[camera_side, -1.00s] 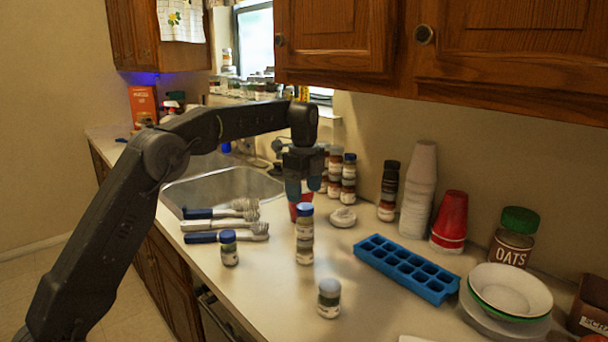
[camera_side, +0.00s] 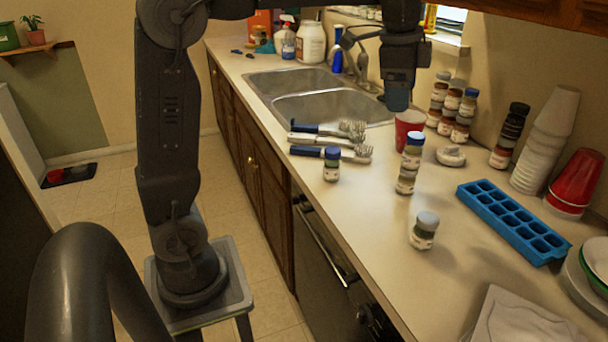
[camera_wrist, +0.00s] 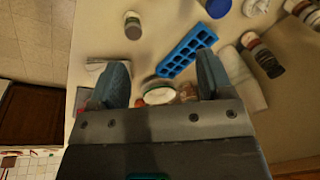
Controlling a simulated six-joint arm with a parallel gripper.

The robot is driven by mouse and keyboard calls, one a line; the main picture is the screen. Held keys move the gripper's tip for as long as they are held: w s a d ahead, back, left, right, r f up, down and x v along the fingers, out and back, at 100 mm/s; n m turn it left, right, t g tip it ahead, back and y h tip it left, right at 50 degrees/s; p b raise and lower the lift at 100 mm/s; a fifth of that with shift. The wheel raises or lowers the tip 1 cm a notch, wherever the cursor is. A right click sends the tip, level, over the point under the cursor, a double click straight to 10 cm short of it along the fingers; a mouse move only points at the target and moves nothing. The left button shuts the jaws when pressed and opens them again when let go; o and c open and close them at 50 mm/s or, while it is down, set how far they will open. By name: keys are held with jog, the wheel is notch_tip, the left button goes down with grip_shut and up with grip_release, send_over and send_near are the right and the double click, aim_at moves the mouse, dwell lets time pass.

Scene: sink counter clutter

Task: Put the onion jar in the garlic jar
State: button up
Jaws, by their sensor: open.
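Small spice jars stand on the counter in the side view; their labels are too small to read, so I cannot tell which is onion and which is garlic. A blue-lidded jar (camera_side: 331,165) stands beside the brushes. Two jars (camera_side: 408,165) are stacked upright, with a blue lid on top. A grey-blue-lidded jar (camera_side: 424,232) stands alone nearer the front. My gripper (camera_side: 397,104) is above the counter, by the red cup (camera_side: 408,128) and behind the stacked jars. In the wrist view my gripper (camera_wrist: 163,78) is open, with nothing between its fingers.
Brushes (camera_side: 335,140) lie left of the cup, near the sink (camera_side: 310,95). Stacked jars (camera_side: 450,107) stand along the wall. A blue ice tray (camera_side: 512,222) lies right, also in the wrist view (camera_wrist: 188,50). Counter around the lone jar is clear.

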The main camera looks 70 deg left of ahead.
jog(key=s+d+f+n+t, duration=0.1)
jog(key=s+f+n, duration=0.3)
jog(key=s, duration=0.6)
jog(key=s+d+f+n+t, duration=0.2)
jog(key=s+d+f+n, duration=0.2)
jog(key=s, duration=0.7)
notch_tip(320, 180, down, 2)
jog(key=shift+s+d+f+n, duration=0.1)
jog(key=shift+s+d+n, duration=0.15)
jog(key=shift+n, duration=0.45)
